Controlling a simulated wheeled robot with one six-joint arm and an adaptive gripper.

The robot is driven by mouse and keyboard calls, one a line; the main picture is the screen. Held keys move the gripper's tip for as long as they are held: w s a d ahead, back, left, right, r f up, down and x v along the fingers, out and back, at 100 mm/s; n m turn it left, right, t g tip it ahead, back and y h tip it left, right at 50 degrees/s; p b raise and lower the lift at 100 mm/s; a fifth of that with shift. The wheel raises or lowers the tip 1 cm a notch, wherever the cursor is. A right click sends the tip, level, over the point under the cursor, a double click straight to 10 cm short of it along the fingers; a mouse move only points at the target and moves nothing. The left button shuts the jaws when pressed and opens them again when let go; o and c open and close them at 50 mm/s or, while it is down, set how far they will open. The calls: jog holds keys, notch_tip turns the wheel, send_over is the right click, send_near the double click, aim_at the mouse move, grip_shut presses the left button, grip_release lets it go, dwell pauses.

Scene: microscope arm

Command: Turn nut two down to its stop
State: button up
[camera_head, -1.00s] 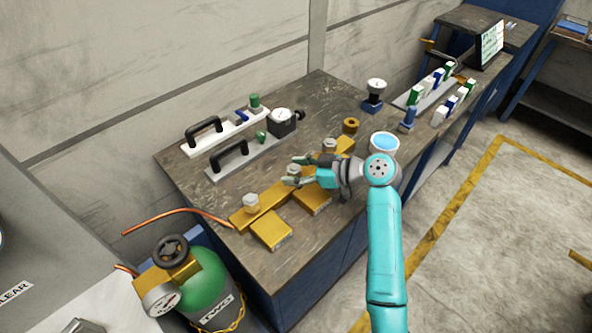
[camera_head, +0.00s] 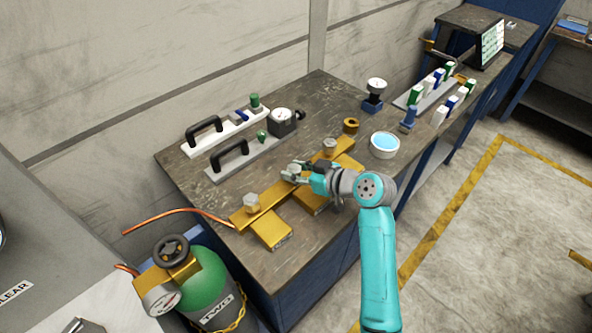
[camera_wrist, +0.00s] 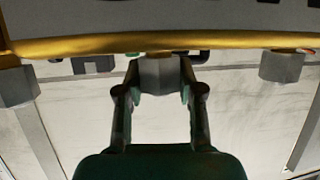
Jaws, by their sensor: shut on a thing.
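A brass-coloured bar (camera_head: 272,193) lies on the bench with three grey hex nuts along it. The middle nut (camera_wrist: 158,76) is between my gripper's (camera_wrist: 159,80) two fingers, which are shut on it from both sides. In the head view my gripper (camera_head: 293,173) is at the middle of the bar and partly hides this nut. The left nut (camera_head: 251,203) and right nut (camera_head: 330,146) stand free. No number shows on any nut.
Brass blocks (camera_head: 270,229) stick out from the bar's front side. A bowl of blue liquid (camera_head: 385,144) and a brass ring (camera_head: 351,125) are to the right. A green cylinder (camera_head: 205,281) stands front left.

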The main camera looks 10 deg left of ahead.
jog(key=m+t+h, duration=0.2)
jog(key=m+t, duration=0.1)
jog(key=shift+s+a+m+t+h, duration=0.15)
jog(key=shift+s+m+t+h, duration=0.05)
jog(key=shift+m+t+h, duration=1.1)
jog(key=shift+m+h, duration=1.2)
jog(key=o, duration=1.2)
jog(key=shift+c, duration=0.2)
jog(key=v, duration=1.2)
jog(key=shift+f, duration=0.2)
